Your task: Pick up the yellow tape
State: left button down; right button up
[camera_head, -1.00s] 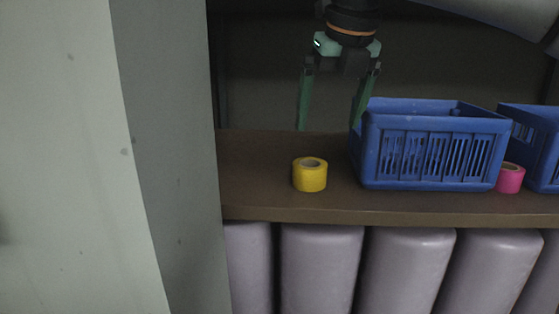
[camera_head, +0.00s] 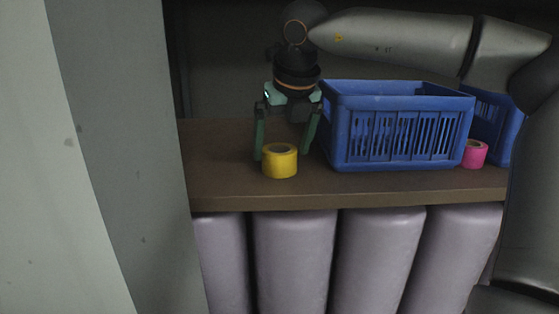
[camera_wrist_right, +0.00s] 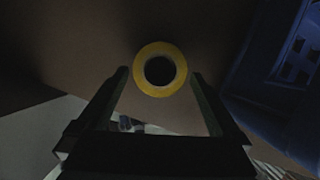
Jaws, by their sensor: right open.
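The yellow tape (camera_head: 280,161) is a roll that stands on the brown shelf, left of the blue crate. My right gripper (camera_head: 283,155) points down with its green fingers spread, one on each side of the roll and seemingly just behind it. In the right wrist view the yellow tape (camera_wrist_right: 161,69) shows from above as a ring with a dark hole. It lies just beyond and between the open fingertips of the right gripper (camera_wrist_right: 160,76), with nothing held. My left gripper is not in view.
A blue crate (camera_head: 397,161) stands close to the right finger. A pink tape roll (camera_head: 474,154) and another blue crate (camera_head: 509,134) are further right. The shelf (camera_head: 225,185) is free left of the tape. A grey panel (camera_head: 125,150) bounds the left side.

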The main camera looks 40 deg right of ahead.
jog(key=shift+x, duration=1)
jog(key=shift+r, duration=0.1)
jog(key=c, duration=1.2)
jog(key=shift+r, duration=0.1)
